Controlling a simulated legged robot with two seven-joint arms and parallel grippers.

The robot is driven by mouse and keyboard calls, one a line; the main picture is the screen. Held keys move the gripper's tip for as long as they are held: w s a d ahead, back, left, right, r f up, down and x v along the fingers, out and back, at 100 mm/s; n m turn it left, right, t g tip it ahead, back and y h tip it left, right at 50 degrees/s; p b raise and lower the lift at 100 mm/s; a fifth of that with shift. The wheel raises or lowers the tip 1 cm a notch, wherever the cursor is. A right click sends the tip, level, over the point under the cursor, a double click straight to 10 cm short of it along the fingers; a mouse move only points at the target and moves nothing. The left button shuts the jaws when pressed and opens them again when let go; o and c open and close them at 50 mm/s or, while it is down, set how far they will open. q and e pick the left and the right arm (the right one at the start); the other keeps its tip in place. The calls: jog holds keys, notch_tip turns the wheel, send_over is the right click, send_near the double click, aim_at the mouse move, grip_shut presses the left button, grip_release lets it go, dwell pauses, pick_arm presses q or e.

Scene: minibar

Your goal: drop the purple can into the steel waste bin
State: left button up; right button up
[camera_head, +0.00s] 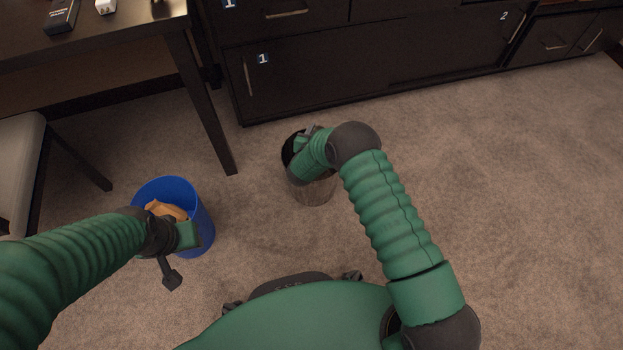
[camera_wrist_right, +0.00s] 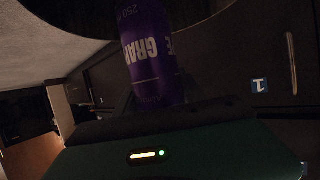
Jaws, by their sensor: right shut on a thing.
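The steel waste bin (camera_head: 318,192) stands on the carpet in front of the dark cabinet, its dark mouth partly covered by my right arm. My right gripper (camera_head: 308,130) is at the bin's mouth, its fingers largely hidden by my wrist in the head view. In the right wrist view the purple can (camera_wrist_right: 148,55) with white lettering is held in the right gripper. The can is hidden in the head view. A dark curved shape crosses the top of the wrist view behind it. My left gripper (camera_head: 178,258) hangs by the blue bin, its finger gap unclear.
A blue bin (camera_head: 205,222) with a crumpled tan item (camera_head: 165,210) stands at left. A dark desk (camera_head: 110,45) with small objects and a pale chair (camera_head: 18,165) are at the upper left. Dark cabinets (camera_head: 370,55) line the back. The carpet at right is clear.

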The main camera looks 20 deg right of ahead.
jog(key=shift+r, duration=0.1)
jog(key=o, duration=1.4)
jog(key=p+v, duration=0.8)
jog(key=v, duration=0.9)
